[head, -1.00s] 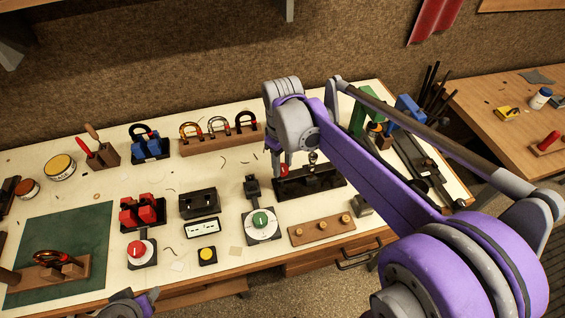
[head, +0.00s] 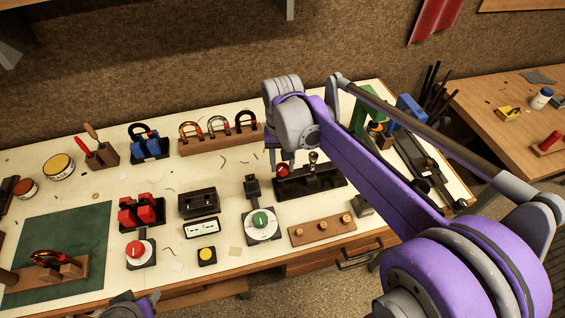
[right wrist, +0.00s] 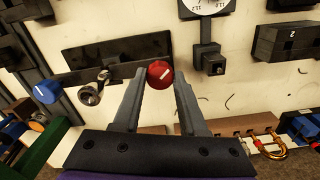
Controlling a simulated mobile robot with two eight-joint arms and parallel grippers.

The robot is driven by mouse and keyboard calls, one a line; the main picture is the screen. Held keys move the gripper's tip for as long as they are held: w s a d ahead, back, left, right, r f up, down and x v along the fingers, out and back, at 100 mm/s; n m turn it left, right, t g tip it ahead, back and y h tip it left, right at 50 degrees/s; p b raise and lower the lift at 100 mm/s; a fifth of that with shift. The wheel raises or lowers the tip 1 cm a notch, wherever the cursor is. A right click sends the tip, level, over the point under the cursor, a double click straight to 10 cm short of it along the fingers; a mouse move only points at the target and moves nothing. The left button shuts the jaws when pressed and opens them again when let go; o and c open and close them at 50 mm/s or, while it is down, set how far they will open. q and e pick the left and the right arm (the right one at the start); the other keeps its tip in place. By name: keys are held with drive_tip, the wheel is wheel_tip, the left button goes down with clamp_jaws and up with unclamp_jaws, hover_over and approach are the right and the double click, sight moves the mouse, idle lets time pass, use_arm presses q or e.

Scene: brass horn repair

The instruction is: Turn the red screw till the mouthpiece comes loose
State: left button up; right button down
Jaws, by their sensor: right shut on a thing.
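The red screw (right wrist: 160,75) is a round red knob with a pale line on its face, at one end of a long black fixture (head: 325,181). In the head view it also shows (head: 282,170), under my right wrist. My right gripper (right wrist: 160,82) is shut on it, with one grey finger on each side. A silver mouthpiece (right wrist: 92,92) sits on the fixture beside the left finger in the right wrist view; in the head view it stands right of the red screw (head: 313,160). Only a grey and purple part of my left arm shows at the bottom edge; its jaws are out of frame.
A wooden rack with several horseshoe-shaped pieces (head: 216,142) stands behind the fixture. In front are a green-knobbed dial (head: 262,226) and a wooden block with brass studs (head: 322,230). A green mat (head: 70,235) lies at the left.

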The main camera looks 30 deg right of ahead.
sight(282, 167)
drive_tip(key=m, duration=0.6)
drive_tip(key=shift+m, duration=0.3)
drive_tip(key=m, duration=0.5)
drive_tip(key=shift+m, duration=0.3)
drive_tip(key=shift+c, duration=2.2)
unclamp_jaws()
drive_tip(key=shift+r, duration=0.1)
wheel_tip(282, 167, up, 11)
drive_tip(key=shift+f, duration=0.2)
